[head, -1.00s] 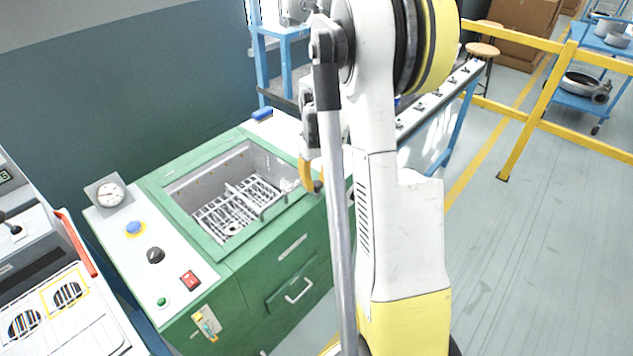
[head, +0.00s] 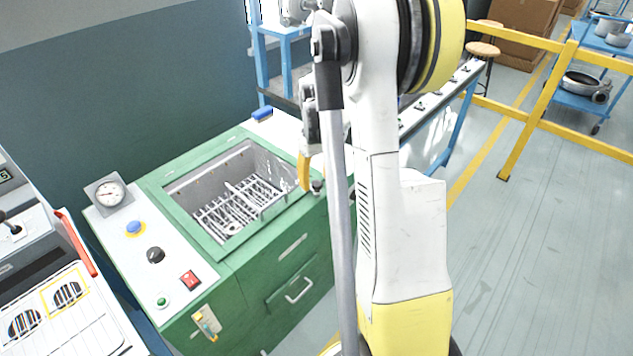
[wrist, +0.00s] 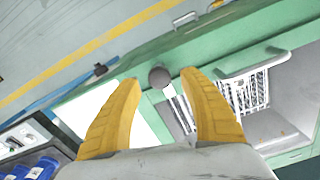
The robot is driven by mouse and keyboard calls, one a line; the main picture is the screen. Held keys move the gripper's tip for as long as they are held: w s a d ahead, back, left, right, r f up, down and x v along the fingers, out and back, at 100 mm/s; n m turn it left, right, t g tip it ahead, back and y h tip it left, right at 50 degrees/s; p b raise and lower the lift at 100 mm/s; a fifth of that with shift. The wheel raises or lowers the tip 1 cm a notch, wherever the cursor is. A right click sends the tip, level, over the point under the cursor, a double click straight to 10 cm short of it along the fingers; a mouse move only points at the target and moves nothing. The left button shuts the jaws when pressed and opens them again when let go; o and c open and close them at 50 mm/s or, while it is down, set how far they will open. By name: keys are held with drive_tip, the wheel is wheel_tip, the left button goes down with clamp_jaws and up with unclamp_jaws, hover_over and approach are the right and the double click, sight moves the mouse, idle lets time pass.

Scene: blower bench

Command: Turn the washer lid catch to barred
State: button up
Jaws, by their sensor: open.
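The green washer (head: 240,285) stands left of my arm with its basin open and a wire rack (head: 235,210) inside. My gripper (head: 307,180) is over the basin's right rim, fingers pointing down and partly hidden. In the wrist view my gripper (wrist: 159,76) is open, its yellow fingers apart. A dark round knob (wrist: 160,78) shows between the fingertips, with a pale metal bar (wrist: 178,105) beside it. It may be the lid catch; I cannot tell its setting or whether the fingers touch it.
The washer's panel has a gauge (head: 110,193), a black knob (head: 155,255) and a red switch (head: 190,280). A yellow-handled fitting (head: 207,322) is on its front.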

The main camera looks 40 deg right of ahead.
sight(317, 182)
wheel_tip(317, 182, up, 11)
idle(0.3)
idle(0.4)
